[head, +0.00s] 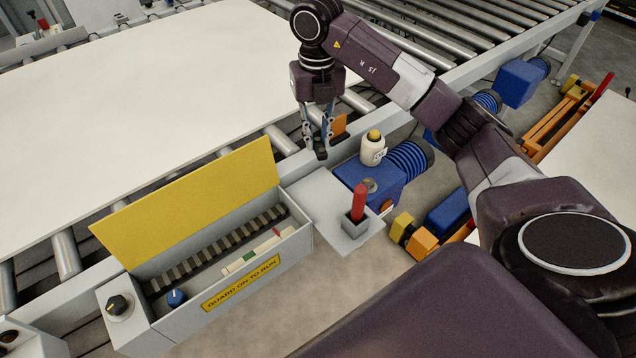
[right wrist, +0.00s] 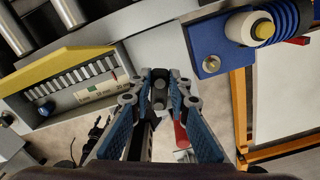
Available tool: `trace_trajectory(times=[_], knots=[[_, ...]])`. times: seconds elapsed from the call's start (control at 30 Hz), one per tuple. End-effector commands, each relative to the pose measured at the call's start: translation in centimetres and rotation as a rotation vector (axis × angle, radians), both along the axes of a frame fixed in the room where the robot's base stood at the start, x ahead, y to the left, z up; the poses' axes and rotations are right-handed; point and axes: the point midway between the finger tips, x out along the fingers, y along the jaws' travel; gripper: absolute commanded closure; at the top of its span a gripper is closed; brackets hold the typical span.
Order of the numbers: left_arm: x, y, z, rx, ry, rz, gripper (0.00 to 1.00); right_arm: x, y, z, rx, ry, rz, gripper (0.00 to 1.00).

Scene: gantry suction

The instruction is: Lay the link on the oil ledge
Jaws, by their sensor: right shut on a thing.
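My right gripper (head: 318,140) points down beside the conveyor's side rail, shut on a small dark link (head: 320,154). In the right wrist view the link (right wrist: 159,88) sits between the two blue-padded fingertips (right wrist: 159,98). A flat grey ledge (head: 308,197) lies below and in front of the gripper, and the link appears above its far end; the exact gap cannot be told. A white oil bottle (head: 372,151) with a yellow cap stands to the right, by the blue motor. My left gripper is not in view.
A blue motor (head: 373,185) is to the right. A large white board (head: 130,110) covers the rollers.

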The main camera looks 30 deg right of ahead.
Motion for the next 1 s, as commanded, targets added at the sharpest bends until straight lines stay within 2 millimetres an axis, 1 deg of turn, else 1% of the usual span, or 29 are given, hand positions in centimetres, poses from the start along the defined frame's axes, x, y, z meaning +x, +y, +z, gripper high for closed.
trace_trajectory(times=[0.03,0.07,0.2,0.3,0.4,0.67,0.8,0.9,1.0], knots=[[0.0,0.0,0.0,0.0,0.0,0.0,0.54,-0.2,0.0,-1.6,0.001,0.006,0.001,1.0],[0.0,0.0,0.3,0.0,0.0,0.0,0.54,-0.2,0.0,-2.2,0.0,0.006,0.0,1.0],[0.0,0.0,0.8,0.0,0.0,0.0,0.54,-0.2,0.0,-6.0,0.001,0.005,0.001,1.0],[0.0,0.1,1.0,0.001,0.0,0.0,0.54,-0.1,0.0,-8.2,0.0,0.004,0.001,1.0],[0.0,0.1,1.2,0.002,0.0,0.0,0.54,-0.1,0.0,-9.8,-0.001,0.001,0.002,1.0],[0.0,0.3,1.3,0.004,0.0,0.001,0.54,0.0,0.0,-11.8,0.0,0.0,0.002,1.0],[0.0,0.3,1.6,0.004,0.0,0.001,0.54,-0.1,0.0,-14.0,0.0,0.002,0.002,1.0],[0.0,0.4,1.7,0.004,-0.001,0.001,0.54,-0.1,0.0,-15.1,0.0,0.001,0.002,1.0],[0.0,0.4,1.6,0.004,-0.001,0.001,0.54,0.0,0.0,-15.2,-0.001,-0.002,0.003,1.0]])
